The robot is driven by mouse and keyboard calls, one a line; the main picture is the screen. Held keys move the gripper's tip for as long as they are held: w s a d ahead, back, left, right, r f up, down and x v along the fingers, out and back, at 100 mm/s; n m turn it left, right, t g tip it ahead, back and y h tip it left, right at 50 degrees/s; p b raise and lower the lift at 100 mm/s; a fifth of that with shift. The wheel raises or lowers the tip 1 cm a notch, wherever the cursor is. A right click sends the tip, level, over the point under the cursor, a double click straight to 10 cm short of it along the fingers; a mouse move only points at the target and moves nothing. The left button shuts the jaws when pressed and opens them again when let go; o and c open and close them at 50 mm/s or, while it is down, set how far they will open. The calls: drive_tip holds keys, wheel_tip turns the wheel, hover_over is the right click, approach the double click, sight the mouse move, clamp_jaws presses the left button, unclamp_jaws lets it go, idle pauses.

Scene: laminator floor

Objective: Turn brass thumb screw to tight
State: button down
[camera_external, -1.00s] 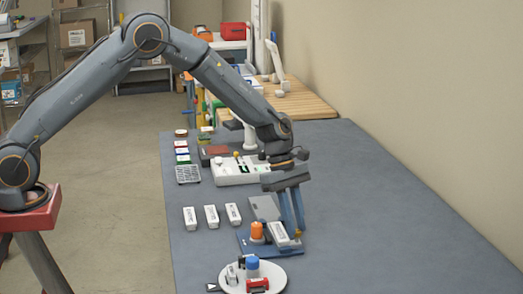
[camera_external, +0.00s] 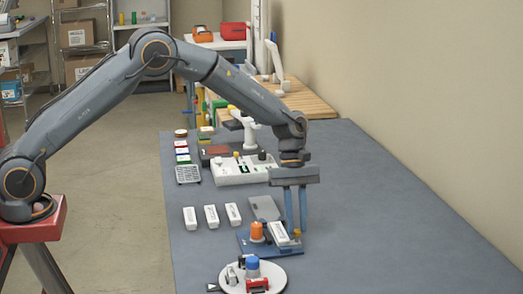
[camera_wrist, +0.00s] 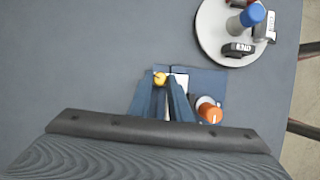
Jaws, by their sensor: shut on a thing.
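The brass thumb screw (camera_wrist: 160,78) shows as a small yellow knob at the tips of my fingers in the wrist view. In the external view it is a small spot (camera_external: 297,233), largely hidden by the fingertips. It sits at the edge of a blue base plate (camera_external: 262,248), beside a white block (camera_external: 279,234) and an orange knob (camera_external: 257,230). My gripper (camera_wrist: 163,85) points down with its fingers close together, shut on the thumb screw. The screw's turn angle cannot be read.
A round white plate (camera_wrist: 212,45) with a blue-capped post (camera_wrist: 252,15) and small labelled blocks stands near the blue base. Several white blocks (camera_external: 211,216) and a grey plate (camera_external: 265,208) lie around it. A white tray (camera_external: 232,178) is farther back. The table's right side is clear.

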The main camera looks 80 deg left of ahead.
drive_tip(key=m+b, duration=0.1)
drive_tip(key=m, duration=0.1)
drive_tip(key=m+g+b, duration=0.1)
drive_tip(key=m, duration=0.1)
drive_tip(key=m+g+b, duration=0.1)
drive_tip(key=m, duration=0.1)
drive_tip(key=shift+w+d+f+m+y+b, duration=0.15)
drive_tip(key=shift+w+m+y+b, duration=0.15)
drive_tip(key=shift+w+b, duration=0.05)
drive_tip(key=m+y+b, duration=0.1)
drive_tip(key=m, duration=0.1)
drive_tip(key=m+g+b, duration=0.1)
drive_tip(key=m, duration=0.2)
drive_tip(key=shift+w+d+g+y, duration=0.1)
drive_tip(key=shift+d+g+y, duration=0.1)
drive_tip(key=shift+g+y, duration=0.15)
drive_tip(key=shift+m, duration=0.4)
drive_tip(key=c, duration=1.6)
unclamp_jaws()
drive_tip(key=shift+c, duration=0.2)
drive_tip(key=shift+r+b, duration=0.2)
drive_tip(key=shift+b, duration=0.1)
drive_tip(key=b+v, duration=0.2)
drive_tip(key=v, duration=0.5)
drive_tip(key=shift+w+r, duration=0.2)
drive_tip(key=shift+r, duration=0.1)
